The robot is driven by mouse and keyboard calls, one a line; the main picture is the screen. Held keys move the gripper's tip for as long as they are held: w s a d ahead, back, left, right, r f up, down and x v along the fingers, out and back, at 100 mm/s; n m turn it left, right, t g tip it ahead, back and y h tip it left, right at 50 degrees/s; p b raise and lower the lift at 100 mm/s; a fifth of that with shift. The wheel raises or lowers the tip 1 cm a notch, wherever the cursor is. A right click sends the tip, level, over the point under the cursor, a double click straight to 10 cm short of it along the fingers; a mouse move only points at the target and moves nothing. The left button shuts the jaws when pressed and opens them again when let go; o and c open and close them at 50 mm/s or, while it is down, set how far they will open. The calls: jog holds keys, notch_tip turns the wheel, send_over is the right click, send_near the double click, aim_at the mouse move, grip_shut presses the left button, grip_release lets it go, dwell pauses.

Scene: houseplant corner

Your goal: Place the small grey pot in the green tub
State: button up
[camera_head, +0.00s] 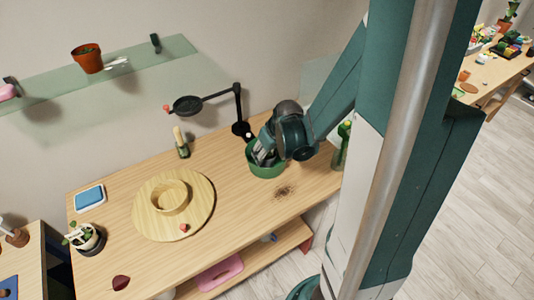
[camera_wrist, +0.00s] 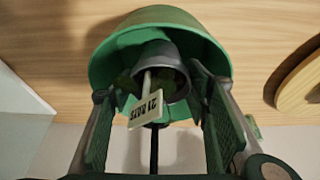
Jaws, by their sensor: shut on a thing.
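The green tub (camera_head: 268,170) stands on the wooden table, below my gripper (camera_head: 264,155). In the wrist view the tub (camera_wrist: 105,62) opens toward the camera. The small grey pot (camera_wrist: 176,52) is dark and round, with a white label stake (camera_wrist: 147,108) and some green leaves in it. It shows within the outline of the tub's mouth, between my fingers. My gripper (camera_wrist: 150,82) is shut on the pot. Whether the pot touches the tub's floor is hidden. In the head view the gripper mostly hides the pot.
A round wooden board (camera_head: 200,215) with a wooden ring (camera_head: 170,197) lies left of the tub. A black stand (camera_head: 240,128) rises behind it, and a green bottle (camera_head: 342,147) stands to its right. Dark soil (camera_head: 284,191) is scattered in front. A glass shelf (camera_head: 135,68) hangs above.

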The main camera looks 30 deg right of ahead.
jog(key=shift+f, duration=0.1)
jog(key=o, duration=1)
jog(key=shift+r, duration=0.25)
jog(key=p+v, duration=0.2)
jog(key=v, duration=0.9)
jog(key=shift+s+r, duration=0.25)
jog(key=shift+r, duration=0.05)
dwell(0.5)
jog(key=s+a+r+t, duration=0.1)
jog(key=s+a+r, duration=0.4)
jog(key=a+r, duration=0.2)
jog(key=s+a+r+t, duration=0.1)
jog(key=s+a+r, duration=0.5)
jog(key=a, duration=0.4)
jog(key=shift+r+t, duration=0.4)
jog(key=shift+r, duration=0.3)
